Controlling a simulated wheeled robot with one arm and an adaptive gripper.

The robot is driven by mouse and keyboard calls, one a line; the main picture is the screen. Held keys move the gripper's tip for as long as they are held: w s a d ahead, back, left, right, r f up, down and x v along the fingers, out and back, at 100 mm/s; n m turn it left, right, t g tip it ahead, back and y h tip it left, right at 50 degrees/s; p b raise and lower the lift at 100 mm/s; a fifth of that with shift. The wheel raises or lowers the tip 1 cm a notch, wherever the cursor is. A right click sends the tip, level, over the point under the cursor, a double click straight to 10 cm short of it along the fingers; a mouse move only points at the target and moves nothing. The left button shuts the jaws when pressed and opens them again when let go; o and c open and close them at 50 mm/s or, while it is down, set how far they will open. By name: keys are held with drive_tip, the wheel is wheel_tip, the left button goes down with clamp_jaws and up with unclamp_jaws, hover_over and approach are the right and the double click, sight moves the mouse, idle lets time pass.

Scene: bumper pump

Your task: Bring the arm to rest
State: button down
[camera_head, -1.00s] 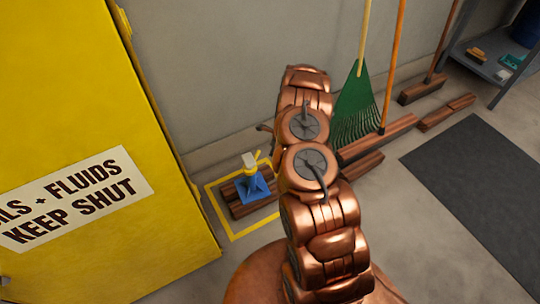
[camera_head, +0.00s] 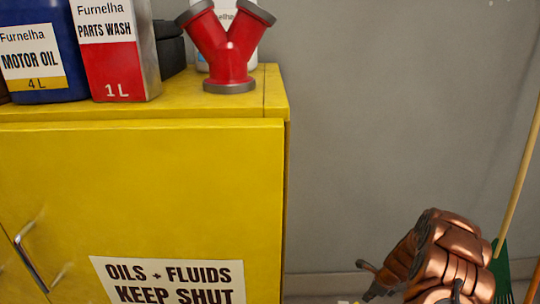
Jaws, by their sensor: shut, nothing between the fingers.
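My copper-coloured arm (camera_head: 455,262) shows at the lower right, its lower links cut off by the bottom edge. My gripper (camera_head: 368,278) shows as small dark finger parts at the arm's left side, in front of the grey wall. It is shut and holds nothing. It is right of the yellow cabinet and apart from it in the picture. Part of the gripper is hidden by the arm or the picture's bottom edge.
A yellow cabinet (camera_head: 150,185) fills the left. On its top stand a red Y-shaped pipe (camera_head: 230,50), a parts wash can (camera_head: 118,55), a blue motor oil container (camera_head: 45,80) and dark items. A green rake (camera_head: 501,270) leans at right. Bare wall lies between.

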drive_tip(key=s+a+r+n+g, duration=0.1)
drive_tip(key=s+a+r+n, duration=0.55)
drive_tip(key=a+r, duration=0.4)
drive_tip(key=s+a+r+n+g, duration=0.1)
drive_tip(key=s+a+r+n, duration=0.5)
drive_tip(key=r, duration=0.7)
drive_tip(key=s+a+r+n+g+h, duration=0.1)
drive_tip(key=s+r+n, duration=0.3)
drive_tip(key=s, duration=0.5)
drive_tip(key=s+r+n+g+h, duration=0.1)
drive_tip(key=s+r+n, duration=0.35)
drive_tip(key=s, duration=0.45)
drive_tip(key=s+a+r+n+g+h, duration=0.1)
drive_tip(key=s+r+n, duration=0.25)
drive_tip(key=s, duration=0.55)
wheel_tip(320, 180, up, 24)
drive_tip(key=s+t+p, duration=0.1)
drive_tip(key=p, duration=2.1)
drive_tip(key=shift+s+n+p, duration=0.35)
drive_tip(key=shift+n+p, duration=0.05)
drive_tip(key=shift+n, duration=0.05)
drive_tip(key=shift+d+f, duration=0.1)
